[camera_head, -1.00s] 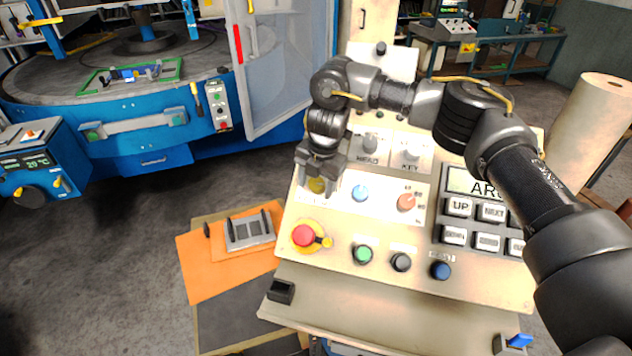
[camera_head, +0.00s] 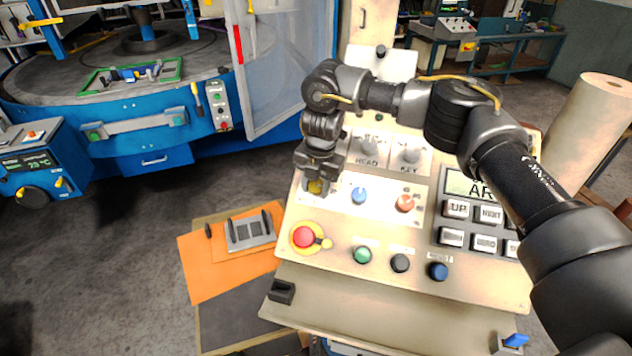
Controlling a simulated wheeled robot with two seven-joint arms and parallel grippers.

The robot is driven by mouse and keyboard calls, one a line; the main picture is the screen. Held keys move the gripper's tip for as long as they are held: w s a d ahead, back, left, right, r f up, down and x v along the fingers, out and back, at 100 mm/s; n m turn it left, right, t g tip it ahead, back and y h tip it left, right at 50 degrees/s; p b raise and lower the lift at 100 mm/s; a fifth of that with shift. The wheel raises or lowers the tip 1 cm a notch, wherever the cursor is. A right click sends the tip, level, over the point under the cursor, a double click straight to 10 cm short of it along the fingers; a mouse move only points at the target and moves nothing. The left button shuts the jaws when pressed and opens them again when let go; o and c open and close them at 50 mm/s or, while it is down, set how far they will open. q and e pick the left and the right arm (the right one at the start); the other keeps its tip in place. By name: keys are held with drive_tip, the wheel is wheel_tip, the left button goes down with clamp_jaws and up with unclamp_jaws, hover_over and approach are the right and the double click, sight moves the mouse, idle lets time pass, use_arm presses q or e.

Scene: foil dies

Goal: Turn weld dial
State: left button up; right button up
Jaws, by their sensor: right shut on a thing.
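A sloped beige control panel (camera_head: 330,272) stands in front of me. A yellow dial (camera_head: 315,187) is at the left of its middle row, beside a blue dial (camera_head: 359,195) and an orange dial (camera_head: 404,203). My right gripper (camera_head: 316,182) points down over the yellow dial and is shut on it. The fingers hide part of the dial, and I cannot read its label or setting. My left gripper is not in view.
A red emergency button (camera_head: 303,237) lies just below the yellow dial. Green (camera_head: 362,254), black and blue buttons line the lower panel. HEAD and KEY switches (camera_head: 369,147) sit close behind my gripper. An orange board (camera_head: 205,278) lies at left.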

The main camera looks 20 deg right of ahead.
drive_tip(key=n+p, duration=0.1)
drive_tip(key=n+h+p, duration=0.1)
drive_tip(key=shift+r+g+p, duration=0.3)
drive_tip(key=shift+g, duration=0.1)
drive_tip(key=shift+f+n+h+p, duration=0.1)
drive_tip(key=shift+n+h+p, duration=0.45)
drive_tip(key=shift+n, duration=0.15)
drive_tip(key=shift+n+g+h+p, duration=0.3)
drive_tip(key=shift+n+h, duration=0.05)
drive_tip(key=shift+n, duration=0.25)
drive_tip(key=shift+f+n+h, duration=0.15)
drive_tip(key=shift+n+h, duration=0.35)
drive_tip(key=shift+n, duration=0.5)
drive_tip(key=o, duration=1)
